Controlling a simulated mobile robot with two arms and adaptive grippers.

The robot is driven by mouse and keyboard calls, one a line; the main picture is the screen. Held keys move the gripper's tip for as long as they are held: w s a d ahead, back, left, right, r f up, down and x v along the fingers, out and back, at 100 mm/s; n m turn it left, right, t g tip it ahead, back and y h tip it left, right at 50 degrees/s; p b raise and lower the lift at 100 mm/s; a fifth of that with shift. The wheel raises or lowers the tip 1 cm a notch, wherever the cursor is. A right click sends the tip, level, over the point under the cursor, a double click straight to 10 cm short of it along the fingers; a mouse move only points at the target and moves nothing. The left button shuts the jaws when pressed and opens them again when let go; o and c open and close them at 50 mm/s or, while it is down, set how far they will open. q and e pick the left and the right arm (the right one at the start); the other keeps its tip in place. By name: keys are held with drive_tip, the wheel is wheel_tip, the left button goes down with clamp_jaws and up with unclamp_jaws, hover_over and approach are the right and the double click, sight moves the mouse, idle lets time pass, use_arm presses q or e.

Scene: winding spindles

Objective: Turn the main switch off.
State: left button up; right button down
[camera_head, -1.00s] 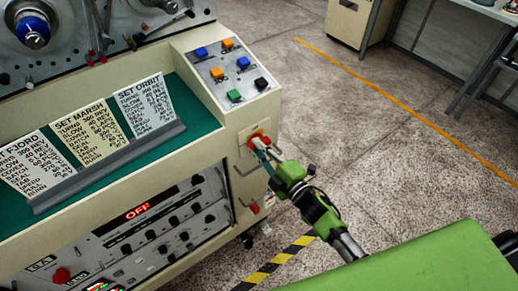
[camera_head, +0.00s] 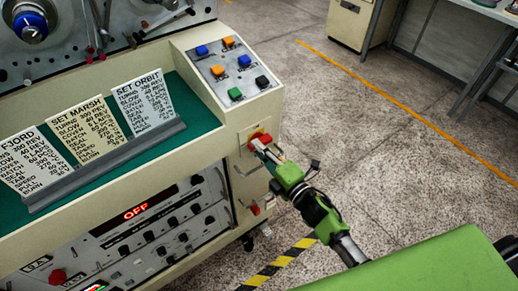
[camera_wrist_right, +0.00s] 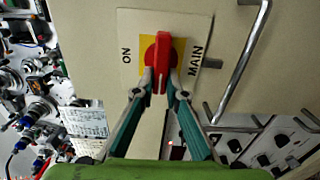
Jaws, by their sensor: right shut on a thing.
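The main switch is a red handle (camera_wrist_right: 161,60) on a yellow square, on a pale plate (camera_wrist_right: 200,32) marked ON and MAIN. In the head view the red switch (camera_head: 260,139) sits on the end face of the cream machine, below the button panel. My right gripper (camera_wrist_right: 160,85) has its two teal-sided fingers shut on the handle, one on each side. In the wrist view the handle runs upright. My right gripper also shows in the head view (camera_head: 266,150), reaching the switch from the lower right. My left gripper is not in view.
A metal bar handle (camera_wrist_right: 245,65) stands out beside the switch plate. The button panel (camera_head: 234,72) has several coloured buttons. Three cards stand on a green shelf (camera_head: 190,98). A red display (camera_head: 135,214) reads OFF. Open floor (camera_head: 350,130) lies right of the machine.

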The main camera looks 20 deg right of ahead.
drive_tip(key=c, duration=2)
unclamp_jaws()
drive_tip(key=shift+c, duration=0.2)
drive_tip(key=v, duration=1.2)
